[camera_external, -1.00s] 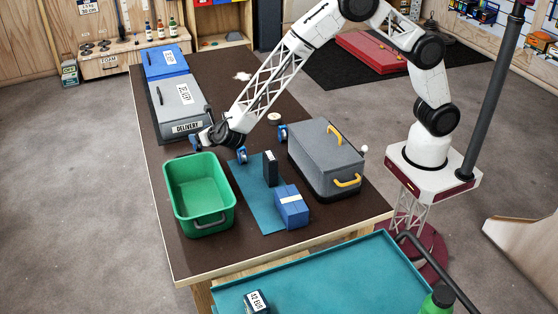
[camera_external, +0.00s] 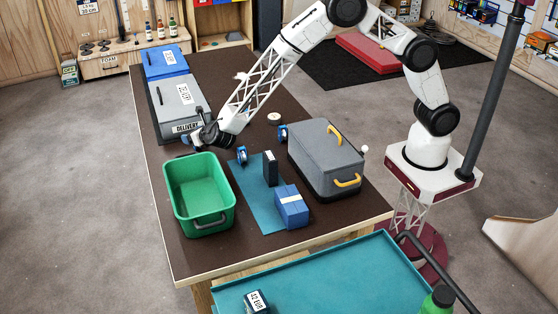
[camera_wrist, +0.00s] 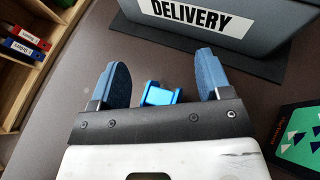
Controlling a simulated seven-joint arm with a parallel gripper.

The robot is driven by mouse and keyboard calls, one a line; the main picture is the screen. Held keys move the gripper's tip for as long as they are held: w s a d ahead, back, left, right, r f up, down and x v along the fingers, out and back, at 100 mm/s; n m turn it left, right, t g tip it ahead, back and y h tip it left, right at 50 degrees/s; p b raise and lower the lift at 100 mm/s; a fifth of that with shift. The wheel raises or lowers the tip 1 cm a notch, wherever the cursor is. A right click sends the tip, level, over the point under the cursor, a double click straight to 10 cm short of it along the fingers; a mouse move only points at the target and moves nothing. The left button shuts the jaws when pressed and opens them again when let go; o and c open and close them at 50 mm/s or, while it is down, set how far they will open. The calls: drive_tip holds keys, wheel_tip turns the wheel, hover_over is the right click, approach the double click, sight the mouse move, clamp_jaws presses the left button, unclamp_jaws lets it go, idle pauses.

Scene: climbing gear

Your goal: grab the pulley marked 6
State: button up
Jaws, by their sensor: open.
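My gripper (camera_external: 192,139) hangs low at the left side of the table, beside the grey DELIVERY case and behind the green bin. In the wrist view the two blue fingers of my gripper (camera_wrist: 163,80) are apart. A small blue spool-shaped piece (camera_wrist: 160,95) shows between them, with no clear contact. It may be a pulley, but I can read no number on it. Two other blue wheel-like pieces stand on the table, one by the teal mat (camera_external: 242,155) and one by the grey toolbox (camera_external: 283,132). Their markings are too small to read.
The grey DELIVERY case (camera_external: 178,107) shows its label (camera_wrist: 190,14) close ahead in the wrist view. The green bin (camera_external: 199,215), teal mat (camera_external: 246,191), blue box (camera_external: 291,207), small black box (camera_external: 270,168) and grey toolbox (camera_external: 327,158) stand nearby.

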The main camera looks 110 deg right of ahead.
idle(0.5)
clamp_jaws()
drive_tip(key=shift+r, duration=0.15)
wheel_tip(320, 180, up, 10)
idle(0.8)
idle(0.5)
